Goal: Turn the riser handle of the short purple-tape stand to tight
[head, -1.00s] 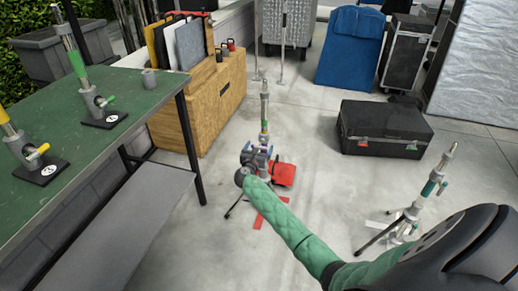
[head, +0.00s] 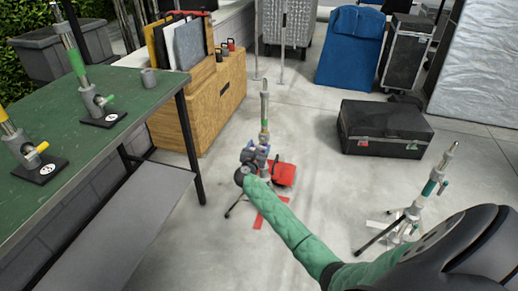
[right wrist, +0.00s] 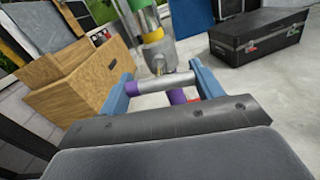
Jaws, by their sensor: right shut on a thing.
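The short stand (head: 264,118) stands on the floor in the middle of the head view, with yellow and green bands on its upright post. In the right wrist view its post (right wrist: 152,38) rises at top centre, and purple tape (right wrist: 177,97) shows low on it. A silver riser handle (right wrist: 165,84) with a purple end sticks out from it. My right gripper (head: 256,156) is at the stand's collar. In the right wrist view its blue fingers (right wrist: 163,86) are at both ends of the handle, shut on it. My left gripper is out of view.
A red bag (head: 284,175) lies at the stand's base. Another stand (head: 429,187) with teal tape is at right. A green table (head: 60,140) with two more stands is at left. A wooden crate (head: 215,100) and a black case (head: 385,128) stand behind. Floor between is clear.

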